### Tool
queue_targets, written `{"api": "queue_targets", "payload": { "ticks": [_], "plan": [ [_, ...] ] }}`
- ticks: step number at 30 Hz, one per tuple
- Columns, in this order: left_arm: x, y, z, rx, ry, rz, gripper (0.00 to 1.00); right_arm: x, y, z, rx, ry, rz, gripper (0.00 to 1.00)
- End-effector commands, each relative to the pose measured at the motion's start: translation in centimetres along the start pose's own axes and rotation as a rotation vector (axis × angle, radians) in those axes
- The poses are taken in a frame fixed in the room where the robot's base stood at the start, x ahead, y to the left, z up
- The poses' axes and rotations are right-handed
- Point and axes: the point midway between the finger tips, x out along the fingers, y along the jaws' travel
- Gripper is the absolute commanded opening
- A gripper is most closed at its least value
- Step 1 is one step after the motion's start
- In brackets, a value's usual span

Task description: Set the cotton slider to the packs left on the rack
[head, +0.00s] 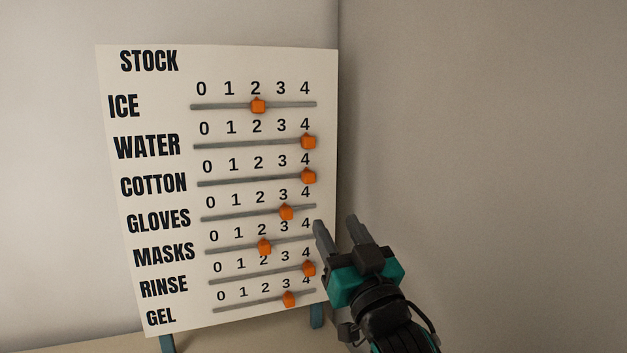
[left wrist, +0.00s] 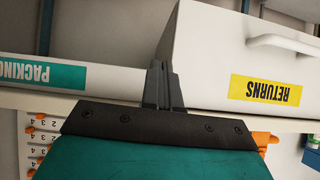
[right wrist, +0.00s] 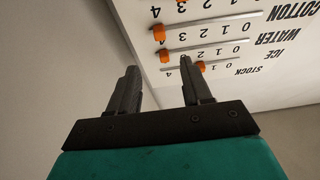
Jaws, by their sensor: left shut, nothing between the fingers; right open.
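The white stock board (head: 130,75) stands in the head view with several labelled rows. The cotton slider (head: 308,176) is an orange knob at the right end of its track, under 4; it also shows in the right wrist view (right wrist: 159,33). My right gripper (head: 335,222) is open and empty by the board's right edge, below and right of the cotton knob, apart from it as far as I can tell. Its fingers show in the right wrist view (right wrist: 160,68). My left gripper (left wrist: 160,68) is shut and empty, away from the board in the head view. No cotton packs are recognisable in these views.
The ice knob (head: 258,105) is at 2, water (head: 308,142) at 4, gloves (head: 286,212) at 3, masks (head: 264,246) at 2. The left wrist view shows a white returns box (left wrist: 205,70) and a packing label (left wrist: 45,75). Bare wall lies right of the board.

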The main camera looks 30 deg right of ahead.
Motion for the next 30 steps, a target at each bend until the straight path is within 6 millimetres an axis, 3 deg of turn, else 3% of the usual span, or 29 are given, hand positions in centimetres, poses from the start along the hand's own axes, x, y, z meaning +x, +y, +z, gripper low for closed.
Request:
{"api": "queue_targets", "payload": {
  "ticks": [7,21,30],
  "plan": [
    [-0.2,0.0,-0.3,0.001,0.000,0.000,0.00,1.5,0.1,-0.4,0.000,0.008,0.003,0.49],
    [-0.9,-0.1,-1.3,0.001,0.000,-0.001,0.00,10.3,0.1,-0.5,0.000,0.007,0.003,0.49],
    [-1.0,-0.1,-1.5,0.001,0.000,-0.001,0.00,12.8,0.1,-0.3,-0.001,0.005,0.003,0.49]
  ]
}}
